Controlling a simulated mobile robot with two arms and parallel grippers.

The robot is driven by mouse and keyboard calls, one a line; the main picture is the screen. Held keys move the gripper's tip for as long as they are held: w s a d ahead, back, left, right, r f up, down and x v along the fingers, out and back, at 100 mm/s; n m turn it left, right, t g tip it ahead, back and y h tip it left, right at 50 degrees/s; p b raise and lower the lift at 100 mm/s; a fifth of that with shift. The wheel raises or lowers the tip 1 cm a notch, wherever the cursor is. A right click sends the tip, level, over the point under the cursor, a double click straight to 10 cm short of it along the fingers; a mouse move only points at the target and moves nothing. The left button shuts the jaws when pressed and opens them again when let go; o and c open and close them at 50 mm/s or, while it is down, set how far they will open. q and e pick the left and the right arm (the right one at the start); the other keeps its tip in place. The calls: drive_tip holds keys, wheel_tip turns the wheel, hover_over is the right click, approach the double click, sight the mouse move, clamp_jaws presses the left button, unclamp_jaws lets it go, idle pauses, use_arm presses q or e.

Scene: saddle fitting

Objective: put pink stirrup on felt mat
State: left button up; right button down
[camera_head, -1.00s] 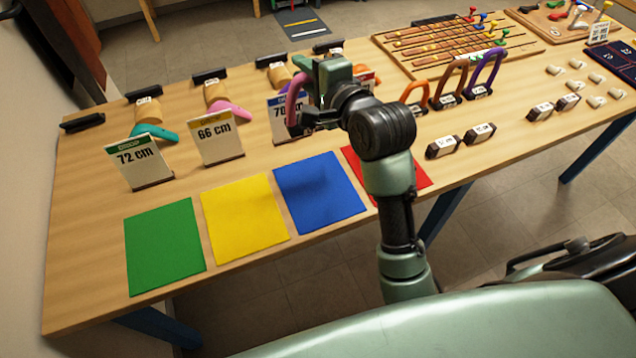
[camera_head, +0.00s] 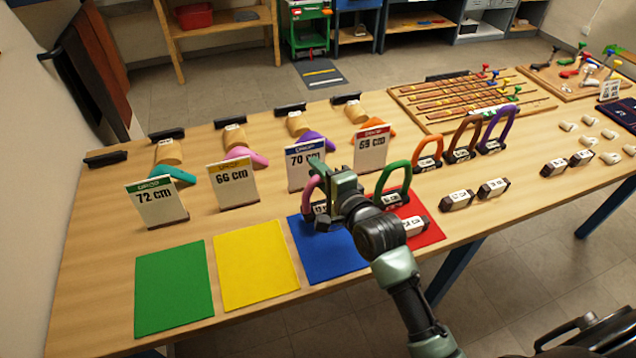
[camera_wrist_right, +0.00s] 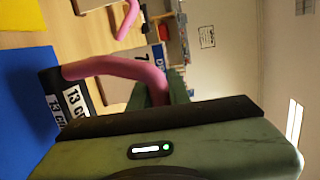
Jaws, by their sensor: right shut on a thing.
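The pink stirrup (camera_head: 308,194), with a dark base and a "13 cm" label, is held by my right gripper (camera_head: 328,190) over the far left part of the blue felt mat (camera_head: 335,262). In the right wrist view the pink loop (camera_wrist_right: 120,68) runs into the jaws, and its base (camera_wrist_right: 62,100) is close to the blue mat (camera_wrist_right: 20,110); I cannot tell whether they touch. The green mat (camera_head: 174,290) and yellow mat (camera_head: 256,266) are bare. The red mat (camera_head: 430,238) bears a green stirrup (camera_head: 385,180) and a labelled block (camera_head: 415,225). My left gripper is out of view.
Cards stand behind the mats; the "70 cm" card (camera_head: 305,166) is close behind my right gripper, the "69 cm" card (camera_head: 371,149) to its right. Orange (camera_head: 428,148), brown (camera_head: 462,137) and purple (camera_head: 497,128) stirrups stand farther right. Labelled blocks (camera_head: 457,201) lie near the front edge.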

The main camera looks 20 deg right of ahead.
drive_tip(key=shift+f, duration=2)
drive_tip(key=shift+f, duration=0.15)
drive_tip(key=c, duration=1.3)
unclamp_jaws()
drive_tip(key=shift+c, duration=0.2)
drive_tip(key=b+v, duration=0.1)
drive_tip(key=v, duration=1.1)
drive_tip(key=shift+b, duration=0.35)
